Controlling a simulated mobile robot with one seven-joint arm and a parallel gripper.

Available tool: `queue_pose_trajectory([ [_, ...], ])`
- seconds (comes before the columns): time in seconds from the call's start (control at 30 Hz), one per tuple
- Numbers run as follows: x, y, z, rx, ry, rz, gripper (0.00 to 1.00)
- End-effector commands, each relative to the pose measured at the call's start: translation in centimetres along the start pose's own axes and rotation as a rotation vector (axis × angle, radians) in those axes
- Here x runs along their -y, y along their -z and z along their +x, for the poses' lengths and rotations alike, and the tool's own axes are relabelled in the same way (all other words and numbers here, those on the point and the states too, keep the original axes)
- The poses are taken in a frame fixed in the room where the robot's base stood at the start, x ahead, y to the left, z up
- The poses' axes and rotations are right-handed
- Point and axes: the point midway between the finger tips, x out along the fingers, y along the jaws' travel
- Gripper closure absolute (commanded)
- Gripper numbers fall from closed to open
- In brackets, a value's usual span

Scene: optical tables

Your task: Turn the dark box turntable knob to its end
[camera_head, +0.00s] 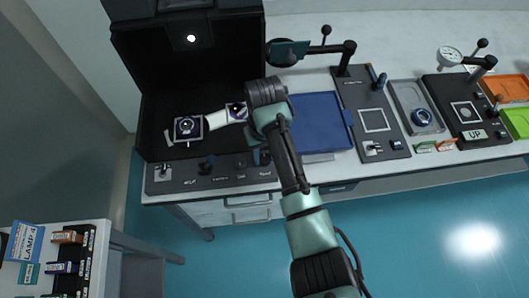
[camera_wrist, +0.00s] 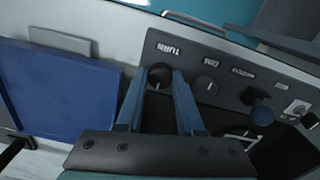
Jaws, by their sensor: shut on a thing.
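The dark box (camera_head: 190,60) stands open at the back left of the table, with a row of controls on its front panel (camera_head: 215,180). In the wrist view the knob beside the TURN label (camera_wrist: 160,77) is round and black with a pale pointer line. My gripper (camera_wrist: 158,74) has its two blue fingers on either side of this knob, shut on it. In the head view my gripper (camera_head: 260,156) reaches the right end of the panel and largely hides the knob.
A similar knob (camera_wrist: 206,86) labelled DIM sits close beside the TURN knob. A blue-capped joystick-like control (camera_wrist: 261,114) stands further along the panel. A blue tray (camera_head: 318,124) lies just right of the box. Inside the box are small mounted optics (camera_head: 187,127).

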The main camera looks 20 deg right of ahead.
Motion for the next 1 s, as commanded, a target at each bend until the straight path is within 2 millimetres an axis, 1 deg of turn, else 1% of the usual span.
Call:
queue_pose_trajectory([
  [0.33,0.01,0.02,-0.11,0.000,0.000,0.011,1.00],
  [0.53,0.05,0.03,-0.29,0.001,0.000,0.077,1.00],
  [0.77,0.11,0.01,-0.44,0.002,0.000,0.242,1.00],
  [1.0,0.11,0.08,-0.43,0.000,0.000,0.468,1.00],
])
